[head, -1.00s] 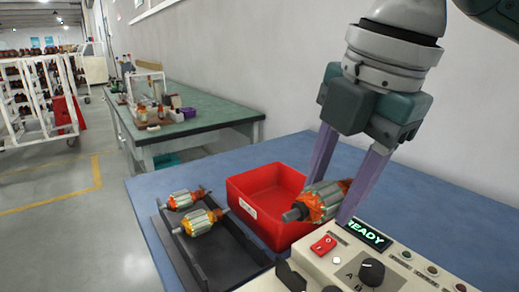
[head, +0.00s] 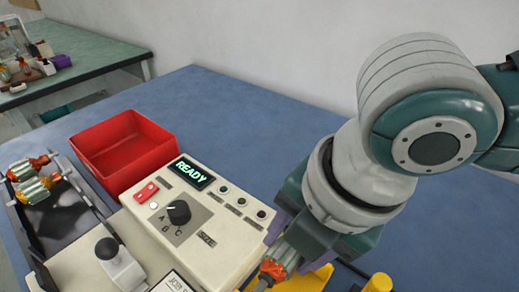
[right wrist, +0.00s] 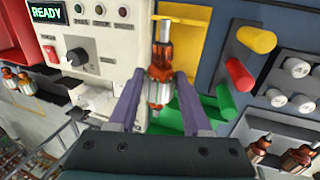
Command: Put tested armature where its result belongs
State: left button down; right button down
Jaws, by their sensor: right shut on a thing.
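My right gripper (head: 272,256) is shut on an armature (head: 272,272) with orange windings and a silvery core. In the right wrist view the armature (right wrist: 159,75) sits between the two purple fingers (right wrist: 160,88), its shaft pointing up the picture. It is held at the right side of the cream tester (head: 215,235), above yellow and green parts. The tester's display (head: 191,172) reads READY. A red bin (head: 149,164) stands behind the tester and looks empty. My left gripper is not in view.
A black tray (head: 88,192) at the left holds two armatures (head: 30,178). In the right wrist view, yellow (right wrist: 257,40), red (right wrist: 238,75) and green (right wrist: 226,102) pieces stand right of the armature, with white cylinders (right wrist: 297,68) beyond. The blue tabletop (head: 215,110) behind the tester is clear.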

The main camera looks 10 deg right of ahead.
notch_tip(320, 180, down, 4)
jog(key=b, duration=0.4)
jog(key=shift+f, duration=0.2)
notch_tip(320, 180, down, 2)
jog(key=shift+f+b, duration=0.2)
jog(key=shift+b, duration=0.5)
jog(key=shift+d+f, duration=0.1)
jog(key=shift+f, duration=0.25)
jog(key=shift+f, duration=0.55)
jog(key=shift+c, duration=1.3)
grip_release()
jog(key=p+v, duration=0.2)
jog(key=v, duration=0.8)
